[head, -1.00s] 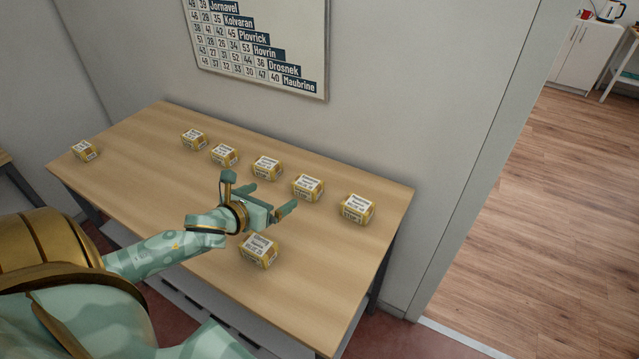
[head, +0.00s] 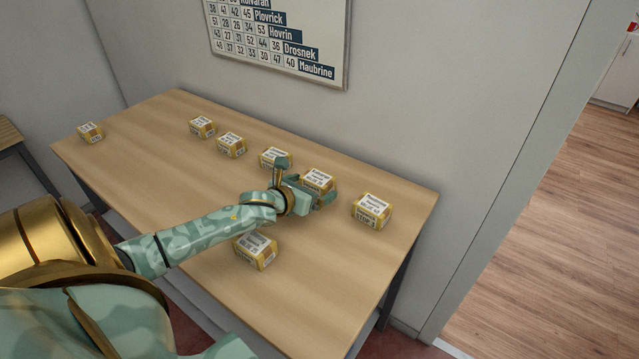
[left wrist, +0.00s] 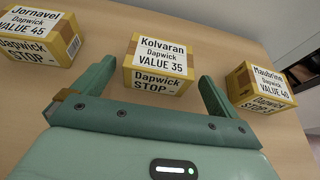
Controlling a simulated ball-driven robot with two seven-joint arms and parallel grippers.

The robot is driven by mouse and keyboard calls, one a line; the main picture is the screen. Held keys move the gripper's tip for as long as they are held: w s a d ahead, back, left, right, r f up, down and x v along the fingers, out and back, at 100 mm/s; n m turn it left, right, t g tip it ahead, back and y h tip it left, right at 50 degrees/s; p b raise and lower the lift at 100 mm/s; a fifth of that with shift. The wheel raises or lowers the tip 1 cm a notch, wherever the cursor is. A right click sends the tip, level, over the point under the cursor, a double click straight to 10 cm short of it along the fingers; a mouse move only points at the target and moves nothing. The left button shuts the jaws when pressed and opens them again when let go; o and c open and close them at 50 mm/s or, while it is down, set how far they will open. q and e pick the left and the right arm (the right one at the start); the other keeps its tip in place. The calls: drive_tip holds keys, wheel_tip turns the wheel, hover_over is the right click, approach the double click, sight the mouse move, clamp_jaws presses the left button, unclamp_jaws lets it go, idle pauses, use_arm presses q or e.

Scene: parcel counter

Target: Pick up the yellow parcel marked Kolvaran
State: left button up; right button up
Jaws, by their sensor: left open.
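The yellow parcel marked Kolvaran (left wrist: 157,65) lies on the table in the left wrist view, its white label reading Kolvaran, Dapwick, value 35. In the head view it is the parcel (head: 318,180) right at my left gripper, which partly covers it. My left gripper (head: 306,189) is open. In the left wrist view the left gripper's fingers (left wrist: 155,83) point towards the parcel, one on each side of its near end. My right gripper is not in view.
The Jornavel parcel (left wrist: 38,35) is left of Kolvaran, the Maubrine parcel (left wrist: 260,88) right. Several similar parcels stand on the wooden table (head: 150,150), one (head: 255,250) nearer me and one (head: 90,132) at the far left. A wall board (head: 280,35) lists names and numbers.

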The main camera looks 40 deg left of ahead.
sight(322, 180)
use_arm(q)
drive_tip(key=shift+w+a+f, duration=0.1)
drive_tip(key=shift+w, duration=0.55)
drive_tip(key=b+x, duration=0.2)
drive_tip(key=x, duration=0.2)
drive_tip(key=shift+w+a, duration=0.1)
drive_tip(key=shift+w, duration=0.15)
drive_tip(key=shift+r, duration=0.2)
drive_tip(key=c, duration=1.1)
